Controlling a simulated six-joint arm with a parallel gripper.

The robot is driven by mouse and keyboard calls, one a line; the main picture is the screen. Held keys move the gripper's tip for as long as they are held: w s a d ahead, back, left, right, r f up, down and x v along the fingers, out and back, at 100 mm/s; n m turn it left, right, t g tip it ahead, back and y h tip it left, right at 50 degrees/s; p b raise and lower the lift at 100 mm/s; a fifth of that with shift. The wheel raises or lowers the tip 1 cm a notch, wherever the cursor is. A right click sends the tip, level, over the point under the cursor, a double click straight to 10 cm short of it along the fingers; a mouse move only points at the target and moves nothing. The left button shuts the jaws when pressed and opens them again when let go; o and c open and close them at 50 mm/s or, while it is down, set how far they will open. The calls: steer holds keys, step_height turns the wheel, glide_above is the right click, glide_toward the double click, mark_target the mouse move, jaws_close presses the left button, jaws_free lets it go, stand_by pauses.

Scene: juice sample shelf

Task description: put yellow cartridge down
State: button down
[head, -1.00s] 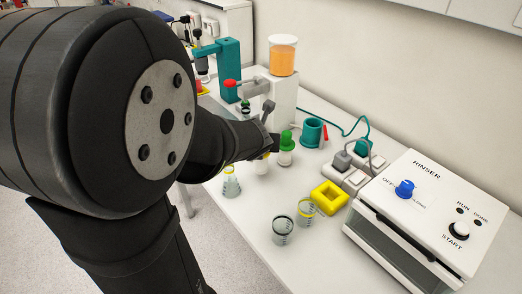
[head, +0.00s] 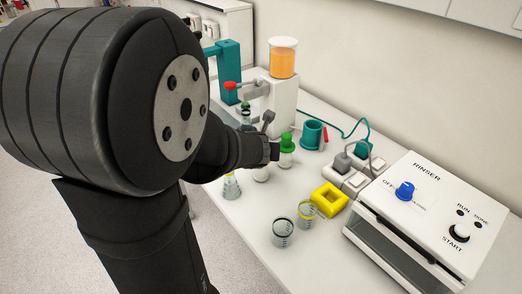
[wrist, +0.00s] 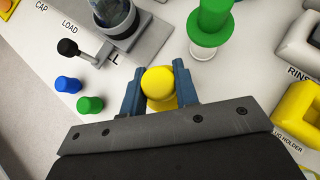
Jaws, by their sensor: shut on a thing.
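The yellow cartridge (wrist: 158,82) is between the two blue fingers of my gripper (wrist: 157,72) in the wrist view, and the fingers are shut on its yellow top. In the head view my gripper (head: 272,153) is over the white bench, left of the green-topped cartridge (head: 286,146). A white body (head: 261,174) shows just under the gripper there, and the yellow top is hidden by my wrist. I cannot tell whether its base touches the bench. The green-topped cartridge also stands upright ahead and to the right in the wrist view (wrist: 211,22).
A yellow plug holder (head: 329,199) and the rinser (head: 425,210) stand to the right. Clear cups (head: 283,232) stand near the front edge. A juice dispenser (head: 283,88) is behind. Small blue (wrist: 67,84) and green (wrist: 90,104) plugs lie left of my gripper.

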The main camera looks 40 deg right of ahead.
steer(key=shift+f, duration=0.1)
steer(key=c, duration=1.1)
jaws_free()
steer(key=shift+r, duration=0.25)
steer(key=shift+v, duration=0.95)
steer(key=v, duration=1)
steer(key=shift+f, duration=0.15)
steer(key=shift+x, duration=5.55)
